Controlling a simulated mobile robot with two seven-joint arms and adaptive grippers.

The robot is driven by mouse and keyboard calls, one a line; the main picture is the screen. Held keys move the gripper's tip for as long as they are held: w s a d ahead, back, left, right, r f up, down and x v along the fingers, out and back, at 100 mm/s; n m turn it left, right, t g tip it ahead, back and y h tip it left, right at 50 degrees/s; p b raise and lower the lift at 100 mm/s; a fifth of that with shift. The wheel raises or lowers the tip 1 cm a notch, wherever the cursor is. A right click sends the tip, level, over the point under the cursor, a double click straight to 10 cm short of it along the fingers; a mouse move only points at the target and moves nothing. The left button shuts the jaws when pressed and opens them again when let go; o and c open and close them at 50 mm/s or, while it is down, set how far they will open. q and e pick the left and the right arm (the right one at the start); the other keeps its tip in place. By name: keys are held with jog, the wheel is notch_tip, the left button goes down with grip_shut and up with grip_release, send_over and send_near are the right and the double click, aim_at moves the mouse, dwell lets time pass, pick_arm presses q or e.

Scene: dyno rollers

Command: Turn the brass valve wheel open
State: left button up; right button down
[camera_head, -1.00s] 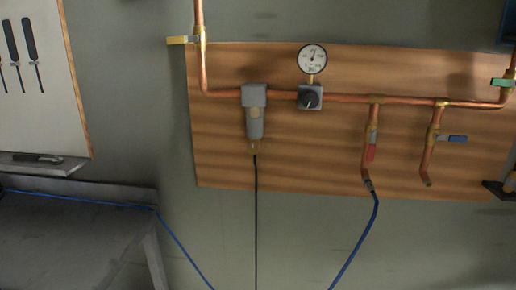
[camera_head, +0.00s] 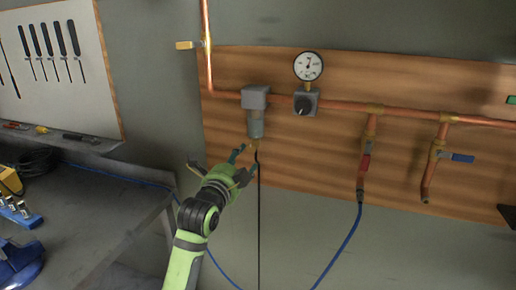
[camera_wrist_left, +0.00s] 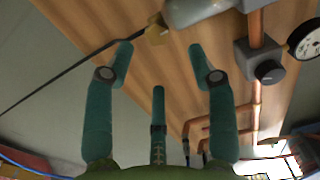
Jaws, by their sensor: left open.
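A small brass piece (camera_head: 254,141) sits at the bottom of the grey filter unit (camera_head: 256,98) on the wooden board; whether it has a wheel's shape is too small to tell. It shows in the left wrist view (camera_wrist_left: 156,32) at the top, beyond my fingertips and slightly left of centre. My left gripper (camera_head: 243,164) is just below and left of it, fingers spread, empty and apart from it. In the left wrist view my left gripper (camera_wrist_left: 161,52) has its teal fingers wide apart. My right gripper is out of view.
A black hose (camera_head: 259,220) hangs from below the filter, close to my fingers. A pressure gauge (camera_head: 308,66), a regulator knob (camera_head: 304,104) and copper pipes (camera_head: 345,106) are to the right. A grey workbench (camera_head: 90,225) stands at the lower left.

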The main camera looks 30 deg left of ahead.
aim_at(251, 149)
pick_arm(q)
jog(key=p+x, duration=0.1)
jog(key=x, duration=0.4)
jog(key=shift+w+a+p, duration=0.3)
jog(key=shift+p, duration=0.05)
jog(key=shift+w+a+f, duration=0.1)
jog(key=shift+w, duration=0.55)
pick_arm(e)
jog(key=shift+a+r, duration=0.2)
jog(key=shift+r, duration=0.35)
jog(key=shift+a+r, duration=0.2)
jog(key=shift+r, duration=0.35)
pick_arm(q)
grip_shut()
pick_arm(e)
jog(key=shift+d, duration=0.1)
